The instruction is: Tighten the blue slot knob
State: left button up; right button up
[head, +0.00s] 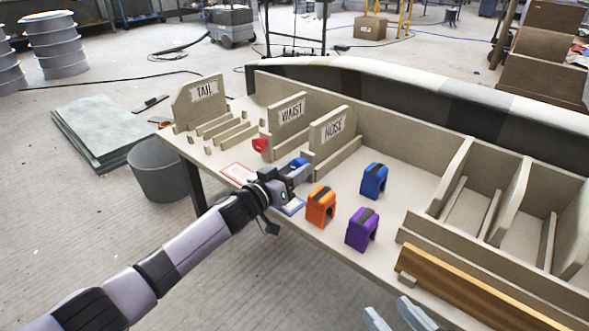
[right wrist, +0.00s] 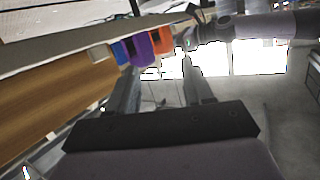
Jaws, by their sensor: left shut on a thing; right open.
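The blue slot knob (head: 297,162) shows as a small blue patch at the foot of the NOSE board (head: 332,126), on the bench's near side. My left gripper (head: 297,172) reaches in from the left and is shut on the knob, covering most of it. How far the knob is turned cannot be seen. My right gripper (head: 396,317) is at the bottom edge of the head view, open and empty. Its two spread fingers also show in the right wrist view (right wrist: 157,82), low in front of the bench.
A red knob (head: 261,145) sits by the WAIST board (head: 288,112); the TAIL board (head: 202,98) is further left. Orange (head: 320,206), purple (head: 361,229) and blue (head: 374,181) blocks stand right of my left gripper. A wooden plank (head: 480,287) lies at the right front.

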pick_arm(q)
jog(key=shift+m+p, duration=0.3)
jog(key=shift+m, duration=1.5)
jog(key=shift+f+m, duration=0.1)
jog(key=shift+m, duration=0.9)
pick_arm(e)
jog(key=shift+w+a, duration=0.15)
jog(key=shift+a, duration=0.15)
pick_arm(q)
jog(key=o, duration=1.1)
jog(key=shift+c, duration=0.2)
jog(key=shift+a, duration=0.1)
